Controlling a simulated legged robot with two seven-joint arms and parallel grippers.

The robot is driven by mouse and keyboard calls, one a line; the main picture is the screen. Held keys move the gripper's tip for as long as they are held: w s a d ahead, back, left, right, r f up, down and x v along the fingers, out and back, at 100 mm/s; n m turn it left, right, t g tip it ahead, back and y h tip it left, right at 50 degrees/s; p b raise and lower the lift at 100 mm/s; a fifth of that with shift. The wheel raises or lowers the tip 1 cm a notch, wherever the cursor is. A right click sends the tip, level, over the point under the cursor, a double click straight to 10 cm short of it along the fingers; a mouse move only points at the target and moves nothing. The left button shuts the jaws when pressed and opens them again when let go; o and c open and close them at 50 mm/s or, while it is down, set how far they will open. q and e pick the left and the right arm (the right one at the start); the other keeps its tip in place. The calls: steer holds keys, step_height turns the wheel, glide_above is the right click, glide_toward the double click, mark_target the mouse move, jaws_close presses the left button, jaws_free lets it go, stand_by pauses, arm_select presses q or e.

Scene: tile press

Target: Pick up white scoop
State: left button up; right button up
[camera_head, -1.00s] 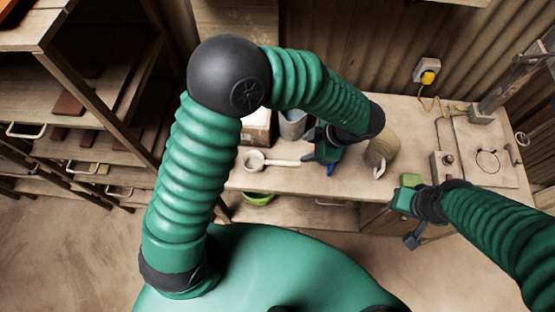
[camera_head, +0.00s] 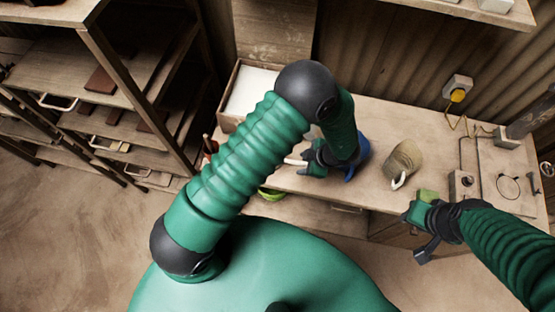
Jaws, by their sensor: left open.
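The white scoop (camera_head: 296,162) lies on the wooden workbench, and only a short piece of its pale handle shows. My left arm hides its bowl. My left gripper (camera_head: 310,163) is open, right beside the end of the handle; I cannot tell whether they touch. My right gripper (camera_head: 412,207) is in front of the bench's front edge, away from the scoop. I cannot tell its jaw state.
A beige jug-like container (camera_head: 404,160) stands on the bench (camera_head: 376,190) right of my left gripper. A box with white contents (camera_head: 249,92) stands at the back left. Wooden shelving (camera_head: 120,70) fills the left.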

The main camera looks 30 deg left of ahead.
arm_select(q)
steer(key=shift+a, duration=0.2)
steer(key=shift+c, duration=1.4)
steer(key=shift+d, duration=0.3)
steer(key=c, duration=0.7)
steer(key=shift+d, duration=0.1)
jaws_close()
arm_select(e)
steer(key=shift+d, duration=0.1)
arm_select(q)
steer(key=shift+a+r, duration=0.1)
steer(key=shift+a, duration=0.15)
arm_select(e)
steer(key=shift+a, duration=0.35)
